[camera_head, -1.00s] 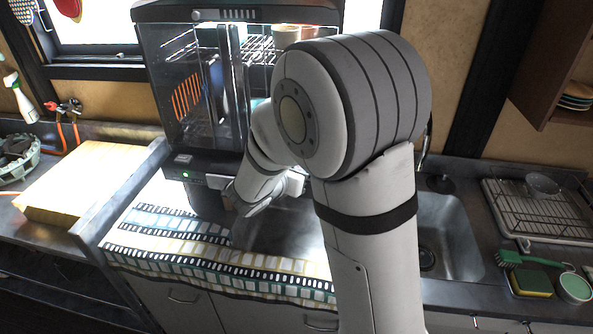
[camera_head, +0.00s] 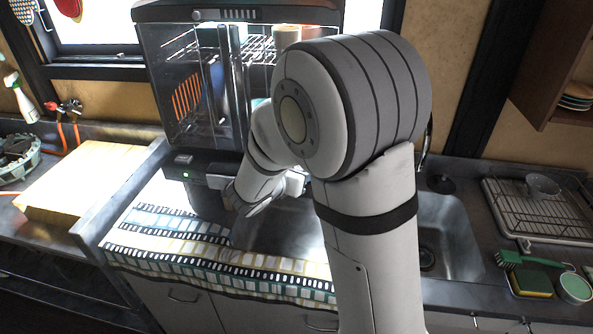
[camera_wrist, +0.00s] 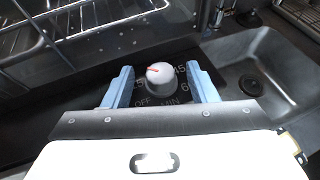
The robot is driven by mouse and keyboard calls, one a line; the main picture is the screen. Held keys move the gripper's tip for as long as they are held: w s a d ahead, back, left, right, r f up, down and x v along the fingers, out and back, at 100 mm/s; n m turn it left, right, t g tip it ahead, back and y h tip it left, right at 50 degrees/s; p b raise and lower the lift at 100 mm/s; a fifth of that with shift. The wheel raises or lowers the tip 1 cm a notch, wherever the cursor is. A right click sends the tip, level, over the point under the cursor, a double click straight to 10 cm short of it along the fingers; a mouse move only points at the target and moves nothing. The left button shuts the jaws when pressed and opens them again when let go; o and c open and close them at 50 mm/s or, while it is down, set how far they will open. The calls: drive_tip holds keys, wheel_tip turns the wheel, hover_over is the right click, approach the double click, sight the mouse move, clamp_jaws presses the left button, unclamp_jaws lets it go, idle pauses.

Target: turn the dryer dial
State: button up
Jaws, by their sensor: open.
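The dish dryer (camera_head: 195,85) stands at the back of the counter in the head view, with clear doors and wire racks inside. Its dial (camera_wrist: 160,78) is a round pale knob with a red mark in the wrist view. Printed labels around it include OFF, MIN and 45. My gripper (camera_wrist: 160,88) is open, with one blue finger on each side of the dial and a visible gap to it in the picture. Whether a finger touches the dial cannot be told. In the head view my arm hides the dial and most of the gripper.
A sink (camera_head: 445,240) lies right of the dryer, with a drying rack (camera_head: 545,215), a green brush (camera_head: 530,260) and a sponge (camera_head: 530,284) beyond it. A patterned mat (camera_head: 170,240) covers the counter front. A wooden board (camera_head: 85,180) lies at left.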

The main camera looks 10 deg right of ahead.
drive_tip(key=v, duration=0.7)
drive_tip(key=shift+s+a+r+b, duration=0.15)
drive_tip(key=shift+s+a+b, duration=0.1)
drive_tip(key=shift+s+b, duration=0.1)
